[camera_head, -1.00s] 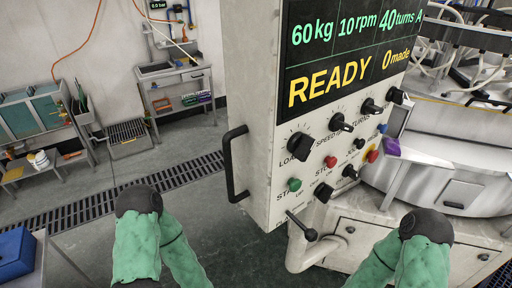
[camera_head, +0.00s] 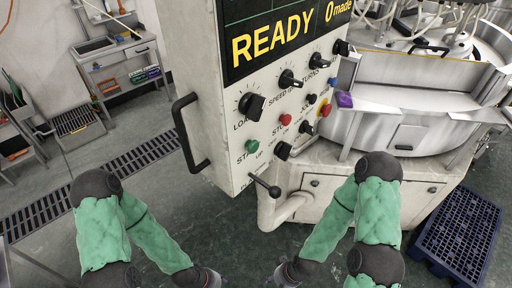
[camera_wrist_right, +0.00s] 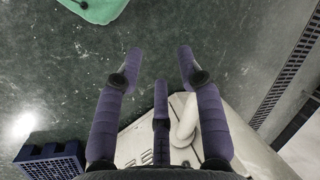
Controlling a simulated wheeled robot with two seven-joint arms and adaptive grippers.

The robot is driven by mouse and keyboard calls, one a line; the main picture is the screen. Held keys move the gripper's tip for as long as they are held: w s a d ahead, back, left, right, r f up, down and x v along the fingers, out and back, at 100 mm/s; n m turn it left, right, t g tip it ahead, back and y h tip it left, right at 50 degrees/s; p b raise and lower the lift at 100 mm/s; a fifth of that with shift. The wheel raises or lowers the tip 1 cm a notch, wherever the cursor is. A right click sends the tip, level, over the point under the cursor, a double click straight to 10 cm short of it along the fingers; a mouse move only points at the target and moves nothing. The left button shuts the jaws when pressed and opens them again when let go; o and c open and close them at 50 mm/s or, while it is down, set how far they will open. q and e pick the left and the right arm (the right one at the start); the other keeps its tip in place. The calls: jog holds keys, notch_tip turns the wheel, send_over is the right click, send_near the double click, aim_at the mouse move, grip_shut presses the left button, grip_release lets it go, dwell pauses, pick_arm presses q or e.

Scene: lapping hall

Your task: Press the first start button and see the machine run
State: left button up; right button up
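The control panel (camera_head: 212,110) of the machine stands ahead in the head view, its display (camera_head: 285,30) reading READY and 0 made. My right gripper (camera_wrist_right: 158,62) is open and empty in the right wrist view, fingers spread over the floor. In the head view both forearms end at the bottom edge, below and apart from the panel; my left gripper is cut off.
Black knobs (camera_head: 251,104) and a red mushroom button (camera_head: 325,110) are close around. A blue pallet (camera_head: 457,235) lies at right.

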grip_shut()
dwell(1.0)
